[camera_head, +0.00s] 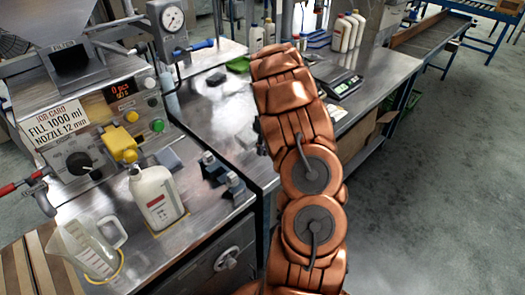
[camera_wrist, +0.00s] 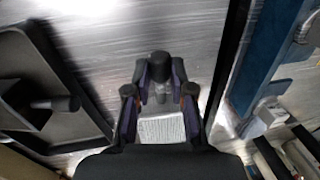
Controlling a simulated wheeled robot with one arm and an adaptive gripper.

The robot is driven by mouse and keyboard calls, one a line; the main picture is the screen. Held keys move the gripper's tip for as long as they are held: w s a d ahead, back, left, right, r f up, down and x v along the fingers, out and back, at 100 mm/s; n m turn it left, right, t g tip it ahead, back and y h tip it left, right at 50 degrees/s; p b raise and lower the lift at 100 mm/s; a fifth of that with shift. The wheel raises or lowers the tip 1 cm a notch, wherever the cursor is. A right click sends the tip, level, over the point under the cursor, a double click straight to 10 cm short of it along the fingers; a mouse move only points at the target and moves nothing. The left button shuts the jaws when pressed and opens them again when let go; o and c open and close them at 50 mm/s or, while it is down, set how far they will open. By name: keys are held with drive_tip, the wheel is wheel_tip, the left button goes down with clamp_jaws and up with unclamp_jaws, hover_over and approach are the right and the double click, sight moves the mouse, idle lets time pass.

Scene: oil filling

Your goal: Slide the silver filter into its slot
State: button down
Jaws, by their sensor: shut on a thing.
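In the wrist view, my gripper (camera_wrist: 159,92) is shut on the silver filter (camera_wrist: 162,130). The filter shows as a pale meshed plate between the fingers. A dark round knob (camera_wrist: 160,65) stands between the fingertips; whether it belongs to the filter is hard to tell. In the head view, my copper arm hides the gripper and the filter. A dark recess (camera_head: 70,62) under a FILTER label is in the filling machine at the upper left, apart from my arm.
A white bottle (camera_head: 157,197) and a clear jug (camera_head: 88,248) stand on the metal bench before the machine. Grey clamp blocks (camera_head: 222,172) sit near its right edge. A scale (camera_head: 338,84) and several bottles are farther back. Open floor lies at right.

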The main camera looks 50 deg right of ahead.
sight(262, 158)
drive_tip(key=shift+w+d+p, duration=0.35)
drive_tip(key=shift+w+d, duration=0.05)
drive_tip(key=shift+w, duration=0.2)
drive_tip(key=shift+w+f+p, duration=0.1)
drive_tip(key=shift+f+p, duration=0.35)
drive_tip(key=shift+f, duration=1.2)
drive_tip(key=shift+f, duration=0.15)
drive_tip(key=c, duration=1)
unclamp_jaws()
drive_tip(key=shift+p, duration=0.5)
